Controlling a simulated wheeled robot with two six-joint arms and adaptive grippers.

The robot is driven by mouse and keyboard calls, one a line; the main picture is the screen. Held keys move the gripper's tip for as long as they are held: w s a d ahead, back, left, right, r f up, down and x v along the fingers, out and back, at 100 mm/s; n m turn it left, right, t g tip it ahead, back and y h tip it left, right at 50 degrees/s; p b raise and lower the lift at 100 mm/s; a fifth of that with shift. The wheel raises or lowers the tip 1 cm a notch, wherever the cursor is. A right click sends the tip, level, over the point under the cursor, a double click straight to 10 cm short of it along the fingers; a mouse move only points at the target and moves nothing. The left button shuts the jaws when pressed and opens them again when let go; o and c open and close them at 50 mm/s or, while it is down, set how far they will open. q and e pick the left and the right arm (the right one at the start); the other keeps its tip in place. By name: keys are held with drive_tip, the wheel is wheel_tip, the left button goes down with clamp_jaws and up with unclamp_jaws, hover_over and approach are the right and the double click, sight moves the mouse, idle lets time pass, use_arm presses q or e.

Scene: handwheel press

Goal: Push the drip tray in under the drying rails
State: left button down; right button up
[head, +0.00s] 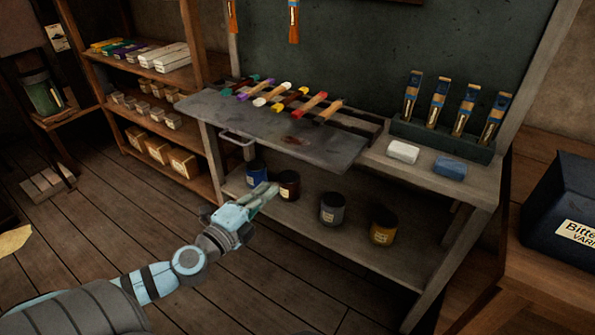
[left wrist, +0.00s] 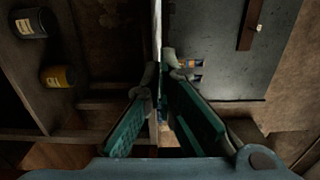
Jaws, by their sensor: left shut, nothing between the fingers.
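The drip tray (head: 225,112) is a flat grey sheet with dark stains in the head view. It lies at the front of the bench top and sticks out past its front edge. A pale handle (head: 237,138) is on its front side. The drying rails (head: 362,124) are behind it, with several colored brushes (head: 290,97) lying across them. My left gripper (head: 265,196) is shut and empty, below and in front of the tray, apart from it. Its fingers show in the left wrist view (left wrist: 160,78). My right gripper is not in view.
Several tins (head: 333,208) stand on the lower shelf behind my left gripper. A shelf unit (head: 190,138) stands left. The floor in front is clear.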

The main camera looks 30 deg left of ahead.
use_arm(q)
drive_tip(key=p, duration=0.4)
approach(303, 156)
drive_tip(key=w+p, duration=0.1)
drive_tip(key=w, duration=0.5)
drive_tip(key=shift+a, duration=0.1)
drive_tip(key=shift+w+f, duration=0.1)
drive_tip(key=shift+w, duration=0.4)
